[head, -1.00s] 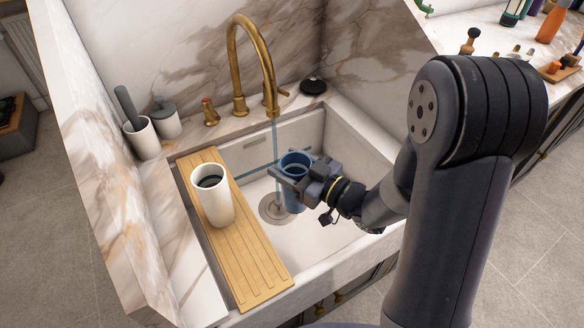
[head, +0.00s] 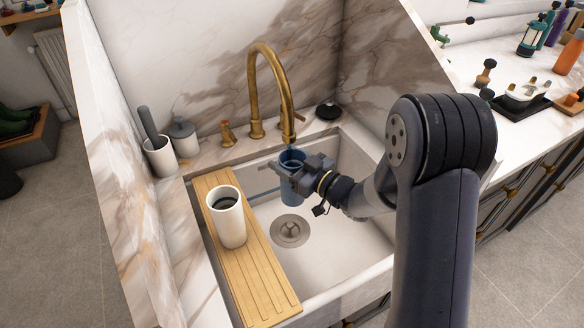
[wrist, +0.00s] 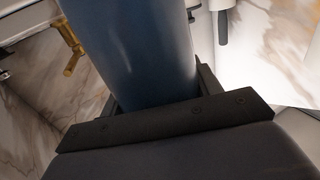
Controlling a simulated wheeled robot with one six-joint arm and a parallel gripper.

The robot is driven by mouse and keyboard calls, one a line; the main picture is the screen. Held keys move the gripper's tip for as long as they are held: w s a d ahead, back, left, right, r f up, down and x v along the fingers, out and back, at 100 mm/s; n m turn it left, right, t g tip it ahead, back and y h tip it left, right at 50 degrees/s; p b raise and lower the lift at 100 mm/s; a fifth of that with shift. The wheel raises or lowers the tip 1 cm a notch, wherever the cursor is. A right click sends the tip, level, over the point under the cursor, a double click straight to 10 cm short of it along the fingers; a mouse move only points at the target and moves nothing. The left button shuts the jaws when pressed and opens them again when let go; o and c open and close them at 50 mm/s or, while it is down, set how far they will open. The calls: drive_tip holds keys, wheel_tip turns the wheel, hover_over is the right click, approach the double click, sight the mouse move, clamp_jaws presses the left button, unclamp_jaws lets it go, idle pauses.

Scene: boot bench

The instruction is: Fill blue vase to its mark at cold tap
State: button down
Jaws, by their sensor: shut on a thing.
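The blue vase (head: 291,184) is upright in my gripper (head: 289,173) above the sink basin, its mouth just below the tip of the brass tap spout (head: 288,138). It fills much of the wrist view (wrist: 135,50). My gripper is shut around the vase's side. A side lever (head: 299,117) shows by the spout, and a separate brass handle (head: 228,134) stands to its left. I cannot make out the water level, the mark, or a clear stream in the small gap under the spout.
A white cup-like vessel (head: 228,222) stands on the wooden board (head: 262,285) across the sink's left side. The drain (head: 290,231) is in the open basin floor. A grey lidded jar (head: 184,139) and a holder with a brush (head: 159,156) stand behind at left.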

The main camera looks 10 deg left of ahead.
sight(293, 169)
drive_tip(key=shift+w+a+r, duration=0.1)
drive_tip(key=shift+w+a, duration=0.15)
drive_tip(key=shift+w, duration=0.15)
idle(5.8)
drive_tip(key=shift+s+d+b, duration=0.3)
drive_tip(key=shift+s+d, duration=0.25)
drive_tip(key=shift+s, duration=0.4)
drive_tip(key=shift+s+d+b, duration=0.3)
drive_tip(key=shift+s+d, duration=0.2)
drive_tip(key=shift+s, duration=0.4)
